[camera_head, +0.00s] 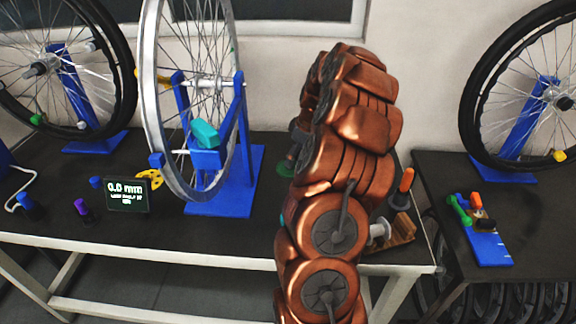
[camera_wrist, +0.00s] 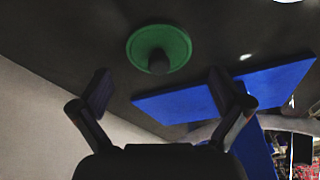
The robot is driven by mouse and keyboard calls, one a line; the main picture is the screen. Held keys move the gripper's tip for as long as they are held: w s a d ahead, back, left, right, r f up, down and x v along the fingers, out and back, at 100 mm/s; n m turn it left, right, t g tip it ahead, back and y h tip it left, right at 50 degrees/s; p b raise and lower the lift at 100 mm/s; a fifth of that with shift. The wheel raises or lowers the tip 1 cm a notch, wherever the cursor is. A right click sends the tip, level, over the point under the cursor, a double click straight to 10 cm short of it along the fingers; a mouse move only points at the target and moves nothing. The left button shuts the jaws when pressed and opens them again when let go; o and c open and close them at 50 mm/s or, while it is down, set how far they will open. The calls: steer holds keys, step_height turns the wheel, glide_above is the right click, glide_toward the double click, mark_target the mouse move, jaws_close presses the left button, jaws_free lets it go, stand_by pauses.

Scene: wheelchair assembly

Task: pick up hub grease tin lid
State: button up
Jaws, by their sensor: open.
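A round green lid (camera_wrist: 159,48) with a dark knob at its middle lies on the dark bench top in the wrist view. A green edge (camera_head: 285,168) that looks like the same lid shows in the head view, mostly hidden behind my copper-coloured arm. My gripper (camera_wrist: 163,92) is open and empty in the wrist view. Its two dark fingers stand apart, one to the lower left of the lid and one to the lower right. The lid shows beyond the fingertips, with no visible contact. In the head view my arm hides most of the gripper.
The blue wheel stand (camera_head: 225,190) is close left of the lid; its base (camera_wrist: 225,92) shows near the right finger. A small display (camera_head: 127,196), yellow part (camera_head: 150,179) and purple-topped bottle (camera_head: 82,208) stand farther left. A wooden block (camera_head: 400,231) sits right of my arm.

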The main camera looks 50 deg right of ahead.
steer(key=shift+w+p+x, duration=0.2)
steer(key=shift+p+x, duration=0.15)
steer(key=shift+x, duration=0.8)
steer(key=shift+w+p+x, duration=0.2)
steer(key=shift+p+x, duration=0.1)
steer(key=shift+x, duration=0.9)
steer(key=shift+r, duration=0.15)
steer(key=shift+c, duration=0.3)
steer(key=shift+s+a, duration=0.1)
steer(key=c, duration=1.1)
steer(key=shift+c, duration=0.2)
